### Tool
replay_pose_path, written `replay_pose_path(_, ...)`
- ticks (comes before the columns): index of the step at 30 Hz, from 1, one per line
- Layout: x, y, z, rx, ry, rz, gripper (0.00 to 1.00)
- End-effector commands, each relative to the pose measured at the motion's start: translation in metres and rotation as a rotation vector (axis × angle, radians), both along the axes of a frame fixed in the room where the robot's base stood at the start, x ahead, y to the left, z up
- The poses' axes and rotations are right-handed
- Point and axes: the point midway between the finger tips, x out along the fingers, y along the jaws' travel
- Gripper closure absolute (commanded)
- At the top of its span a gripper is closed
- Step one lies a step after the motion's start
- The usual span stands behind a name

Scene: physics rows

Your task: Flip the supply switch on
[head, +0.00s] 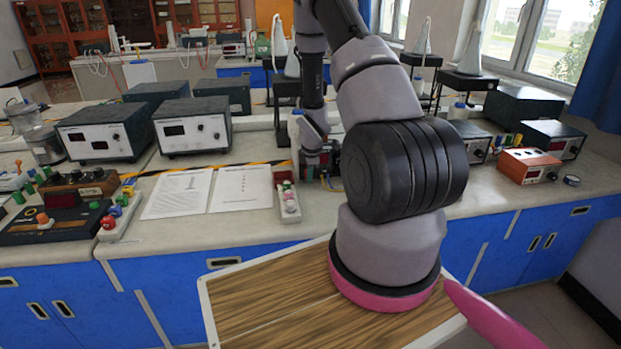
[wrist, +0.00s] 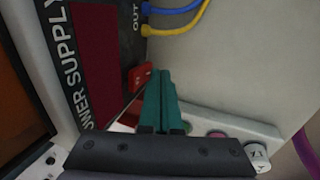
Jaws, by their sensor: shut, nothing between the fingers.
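The power supply (wrist: 97,55) is a dark box with a dark red panel and white lettering, close in the wrist view. A red switch (wrist: 138,76) sits at its edge; I cannot tell its on or off position. My gripper (wrist: 161,74) has teal fingers, shut together and empty. The fingertips are right beside the switch, to its right in the wrist view; I cannot tell whether they touch it. In the head view my gripper is mostly hidden by my arm and the supply on the bench.
Blue (wrist: 172,11) and yellow (wrist: 178,30) cables leave the supply near its OUT label. A pale strip with coloured buttons (head: 289,203) lies close by on the bench. Papers (head: 240,188) lie to the left. White-fronted instruments (head: 194,130) stand behind them.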

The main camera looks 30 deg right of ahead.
Motion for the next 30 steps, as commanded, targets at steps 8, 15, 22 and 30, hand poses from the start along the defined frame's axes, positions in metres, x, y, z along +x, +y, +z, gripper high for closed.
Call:
replay_pose_path(8,0.001,0.0,0.0,0.0,0.0,0.0,1.0)
replay_pose_path(15,0.006,-0.001,-0.002,0.001,0.0,-0.001,1.0)
replay_pose_path(22,0.006,-0.002,0.001,0.001,-0.001,-0.001,1.0)
replay_pose_path(30,0.006,-0.001,0.013,0.0,-0.001,0.0,1.0)
